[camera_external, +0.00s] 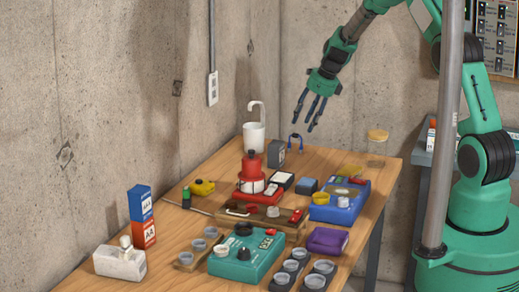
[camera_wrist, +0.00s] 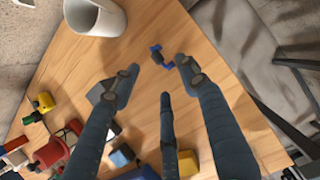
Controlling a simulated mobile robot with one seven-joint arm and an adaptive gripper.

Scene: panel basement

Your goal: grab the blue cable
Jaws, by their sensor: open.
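The blue cable (camera_external: 296,137) is a small blue arch with dark ends, standing near the far end of the wooden table. In the wrist view the blue cable (camera_wrist: 160,56) lies just beyond the fingertips, between the left and right ones. My gripper (camera_external: 306,122) has dark fingers pointing down and hangs just above the cable, slightly right of it in the outside view. In the wrist view my gripper (camera_wrist: 155,78) is open, its three fingers spread and empty. I cannot tell the exact height gap to the cable.
A white mug (camera_wrist: 97,17) stands left of the cable in the wrist view. A dark grey block (camera_external: 277,154) is close to the cable. A blue box (camera_external: 341,203), a red device (camera_external: 253,172) and a teal box (camera_external: 245,257) crowd the table. Bare wood (camera_wrist: 225,85) is clear right of the cable.

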